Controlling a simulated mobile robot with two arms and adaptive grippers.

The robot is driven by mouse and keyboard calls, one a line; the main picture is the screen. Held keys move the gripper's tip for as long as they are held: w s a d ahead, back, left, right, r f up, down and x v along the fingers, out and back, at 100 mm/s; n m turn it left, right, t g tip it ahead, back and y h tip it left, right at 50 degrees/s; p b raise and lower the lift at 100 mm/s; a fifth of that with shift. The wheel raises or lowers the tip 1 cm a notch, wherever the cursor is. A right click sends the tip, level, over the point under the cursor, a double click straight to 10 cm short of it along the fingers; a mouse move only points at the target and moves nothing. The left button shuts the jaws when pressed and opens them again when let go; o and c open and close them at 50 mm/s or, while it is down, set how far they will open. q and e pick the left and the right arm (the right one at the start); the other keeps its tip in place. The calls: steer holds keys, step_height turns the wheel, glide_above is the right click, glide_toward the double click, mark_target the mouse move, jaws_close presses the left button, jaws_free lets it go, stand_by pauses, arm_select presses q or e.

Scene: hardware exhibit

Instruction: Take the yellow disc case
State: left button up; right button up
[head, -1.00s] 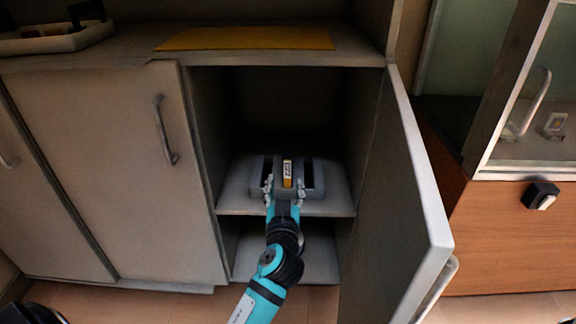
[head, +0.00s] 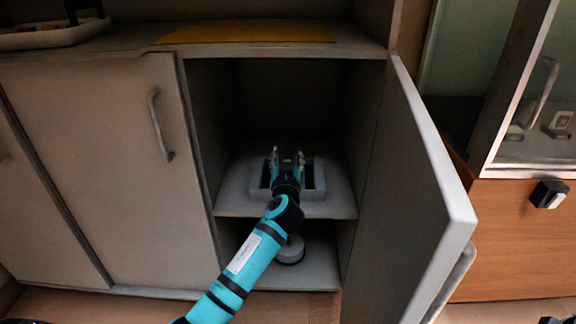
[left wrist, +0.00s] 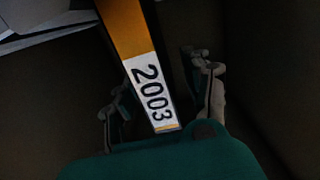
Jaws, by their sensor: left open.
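The yellow disc case (left wrist: 128,35) has a white label reading 2003 and shows close up in the left wrist view. Its labelled end lies between the two fingers of my left gripper (left wrist: 160,95), which is open, with dark gaps on both sides of the case. In the head view my left gripper (head: 287,160) reaches into the open cabinet, over a grey holder (head: 312,194) on the upper shelf. There the gripper hides most of the case. My right gripper cannot be made out.
The open cabinet door (head: 425,190) stands to the right of my arm, and a closed door (head: 130,170) is at the left. A round pale object (head: 291,250) sits on the lower shelf. A yellow mat (head: 245,33) and a tray (head: 50,38) lie on top.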

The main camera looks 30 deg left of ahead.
arm_select(q)
jaws_close()
stand_by(0.3)
